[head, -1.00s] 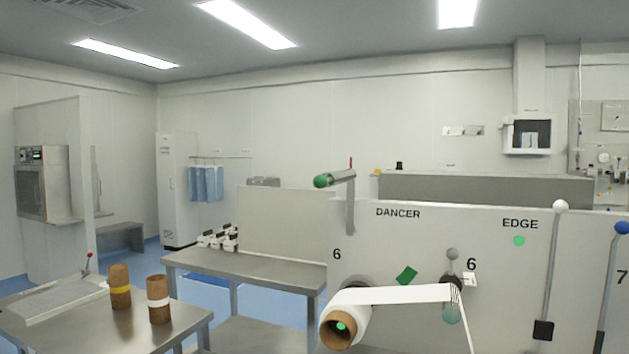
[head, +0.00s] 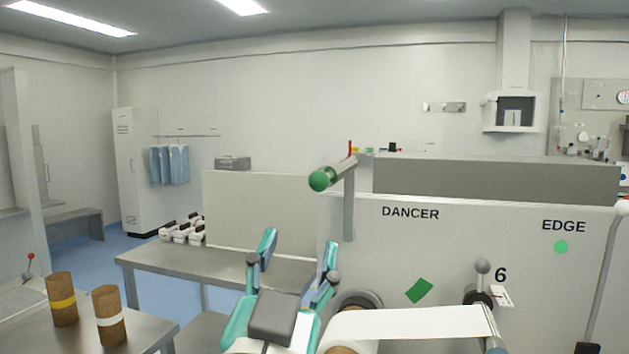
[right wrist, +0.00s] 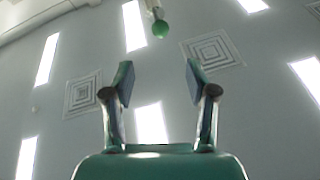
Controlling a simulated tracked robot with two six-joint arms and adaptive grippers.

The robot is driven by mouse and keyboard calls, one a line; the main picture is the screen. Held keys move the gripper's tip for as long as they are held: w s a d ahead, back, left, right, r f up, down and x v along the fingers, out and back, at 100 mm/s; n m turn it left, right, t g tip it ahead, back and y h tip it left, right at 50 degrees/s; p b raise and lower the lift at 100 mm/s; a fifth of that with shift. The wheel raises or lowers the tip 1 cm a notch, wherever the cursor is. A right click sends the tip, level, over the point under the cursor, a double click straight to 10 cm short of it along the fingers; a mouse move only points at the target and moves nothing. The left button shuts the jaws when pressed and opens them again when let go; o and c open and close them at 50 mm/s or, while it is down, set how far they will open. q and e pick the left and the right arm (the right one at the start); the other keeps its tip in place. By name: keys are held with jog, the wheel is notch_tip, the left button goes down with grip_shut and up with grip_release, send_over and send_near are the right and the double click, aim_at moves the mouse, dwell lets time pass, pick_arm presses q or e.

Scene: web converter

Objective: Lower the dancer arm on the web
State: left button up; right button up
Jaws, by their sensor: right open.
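The dancer arm (head: 349,205) is a grey bar on the machine panel, standing upright above the web roll. At its top a grey roller with a green ball end (head: 319,180) points toward me. The green ball also shows in the right wrist view (right wrist: 160,29), above and beyond the fingers. The white web (head: 415,324) runs from the roll at the lower middle to the right. My right gripper (head: 298,254) is open and empty, fingers pointing up, below and left of the green ball and apart from it. It also shows in the right wrist view (right wrist: 158,82). My left gripper is not in view.
The machine panel (head: 450,255) bears DANCER and EDGE labels, with a green patch (head: 419,291) below. A ball-topped lever (head: 482,268) stands right of it. A steel table (head: 180,262) and two brown cores (head: 62,299) are at left. The space around the green ball looks clear.

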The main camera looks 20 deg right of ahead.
aim_at(317, 188)
jog(key=p+x, duration=0.5)
jog(key=x, duration=1)
jog(key=shift+w, duration=0.15)
grip_shut()
